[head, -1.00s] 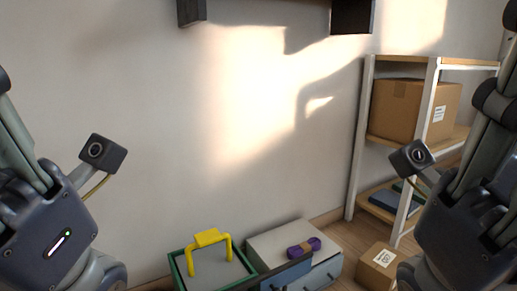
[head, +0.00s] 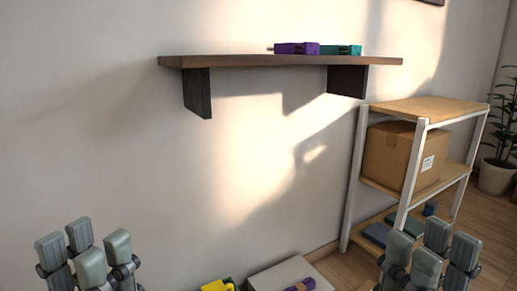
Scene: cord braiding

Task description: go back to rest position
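My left gripper (head: 85,252) shows at the bottom left of the head view, fingers pointing up. Its grey finger pads stand apart with nothing between them. My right gripper (head: 431,252) shows at the bottom right in a similar pose, its pads also apart and empty. Both are in front of the wall and touch nothing that I can see. The arms behind the fingers are cut off by the lower frame edge.
A wall shelf (head: 230,61) holds a purple item (head: 297,48) and a teal item (head: 341,50). A rack (head: 425,107) with a cardboard box (head: 391,155) stands right. Below are a grey-topped cabinet (head: 277,276), a purple bundle (head: 301,286) and a yellow handle (head: 217,286).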

